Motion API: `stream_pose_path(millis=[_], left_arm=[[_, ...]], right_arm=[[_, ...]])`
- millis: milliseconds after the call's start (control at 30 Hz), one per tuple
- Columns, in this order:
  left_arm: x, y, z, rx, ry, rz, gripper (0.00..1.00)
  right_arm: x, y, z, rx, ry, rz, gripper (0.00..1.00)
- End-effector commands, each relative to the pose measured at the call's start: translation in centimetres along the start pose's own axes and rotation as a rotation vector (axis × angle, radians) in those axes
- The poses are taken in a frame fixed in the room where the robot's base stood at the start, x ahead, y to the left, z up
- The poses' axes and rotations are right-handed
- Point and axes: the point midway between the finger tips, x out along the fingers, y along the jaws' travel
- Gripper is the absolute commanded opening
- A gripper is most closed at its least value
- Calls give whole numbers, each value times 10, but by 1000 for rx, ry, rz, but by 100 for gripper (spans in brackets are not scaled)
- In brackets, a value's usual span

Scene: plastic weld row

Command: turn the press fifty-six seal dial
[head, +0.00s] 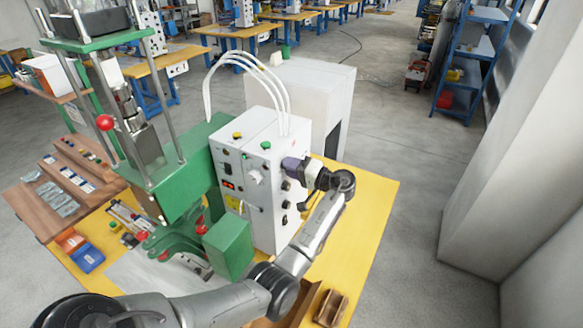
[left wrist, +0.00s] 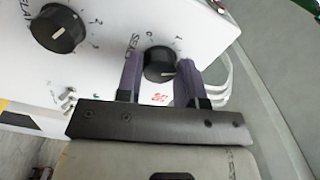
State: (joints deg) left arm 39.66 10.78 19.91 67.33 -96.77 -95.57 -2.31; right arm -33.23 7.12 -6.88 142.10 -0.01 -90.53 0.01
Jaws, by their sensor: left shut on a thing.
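The press (head: 190,205) is a green machine on a yellow table, with a white control box (head: 262,180) at its right. My left gripper (head: 290,168) is at the upper part of the box's right face. In the left wrist view, the seal dial (left wrist: 160,64) is a black knob with a white pointer line, with the word SEAL beside it. My left gripper (left wrist: 160,78) has its two purple fingers on either side of this dial, shut on it. In the head view the fingers hide the dial. My right gripper is not in view.
Another black dial (left wrist: 57,28) with numbers sits left of the seal dial. White hoses (head: 250,68) arch above the box. A red ball handle (head: 105,122) stands at the press. A small brown box (head: 331,308) lies at the table's front. The floor to the right is clear.

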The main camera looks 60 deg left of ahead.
Motion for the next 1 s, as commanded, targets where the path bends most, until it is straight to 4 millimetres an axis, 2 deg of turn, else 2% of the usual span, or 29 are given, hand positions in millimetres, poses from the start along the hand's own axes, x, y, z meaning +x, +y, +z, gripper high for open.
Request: stream_pose_path(millis=[33,67,300,533,667,767,1000], left_arm=[[0,0,0,-1,0,0,11],[0,0,0,-1,0,0,38],[0,0,0,-1,0,0,60],[-1,0,0,-1,0,1,60],[-9,1,0,-1,2,2,60],[-24,2,0,-1,3,3,60],[-72,2,0,-2,2,3,60]], right_arm=[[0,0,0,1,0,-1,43],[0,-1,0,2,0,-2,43],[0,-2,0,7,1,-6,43],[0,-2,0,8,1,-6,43],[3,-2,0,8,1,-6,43],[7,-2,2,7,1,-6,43],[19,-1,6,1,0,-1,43]])
